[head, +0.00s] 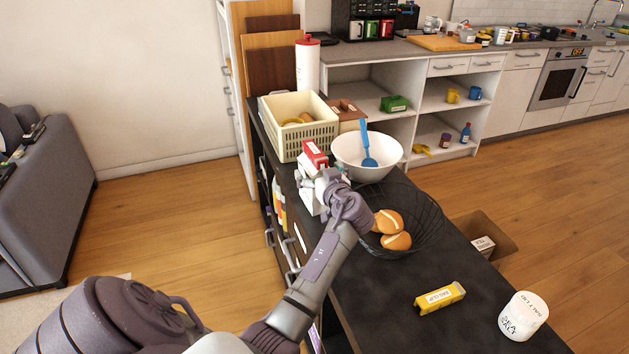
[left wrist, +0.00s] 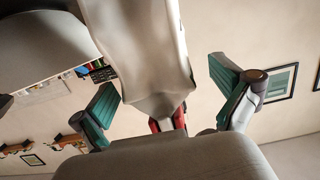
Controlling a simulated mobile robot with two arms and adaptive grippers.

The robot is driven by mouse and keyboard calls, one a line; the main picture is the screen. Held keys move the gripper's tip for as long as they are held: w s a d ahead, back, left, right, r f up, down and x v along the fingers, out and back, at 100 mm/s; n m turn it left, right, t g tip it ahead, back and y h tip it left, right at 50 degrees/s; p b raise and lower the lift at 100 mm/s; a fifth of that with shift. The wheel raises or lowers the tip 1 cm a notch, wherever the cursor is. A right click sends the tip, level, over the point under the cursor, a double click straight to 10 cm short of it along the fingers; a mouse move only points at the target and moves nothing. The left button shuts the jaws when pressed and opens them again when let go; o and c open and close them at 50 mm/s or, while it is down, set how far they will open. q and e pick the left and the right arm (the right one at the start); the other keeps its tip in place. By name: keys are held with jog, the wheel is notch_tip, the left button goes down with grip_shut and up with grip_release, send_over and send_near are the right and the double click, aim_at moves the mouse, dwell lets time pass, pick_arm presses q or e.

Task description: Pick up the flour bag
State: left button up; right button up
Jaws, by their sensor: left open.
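A plain off-white bag, which looks like the flour bag (left wrist: 140,50), fills the upper middle of the left wrist view. My left gripper (left wrist: 164,98) is open, with one teal-padded finger on each side of the bag and visible gaps between. In the head view, my left gripper (head: 322,182) is over the dark counter, left of the white bowl. A white surface (head: 307,201) beside it may be the bag, mostly hidden by the gripper. A red and white package (head: 315,153) is just behind. My right gripper is not in view.
The white bowl (head: 349,150) with a blue utensil and a black wire basket (head: 432,225) holding bread rolls stand close on the right. A cream crate (head: 316,143) is behind. A yellow box (head: 440,297) and a white jar (head: 523,316) are on the near counter.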

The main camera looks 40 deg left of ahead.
pick_arm(q)
jog(key=shift+x, duration=0.85)
jog(key=c, duration=1.7)
jog(key=shift+r, duration=0.15)
jog(key=shift+c, duration=0.7)
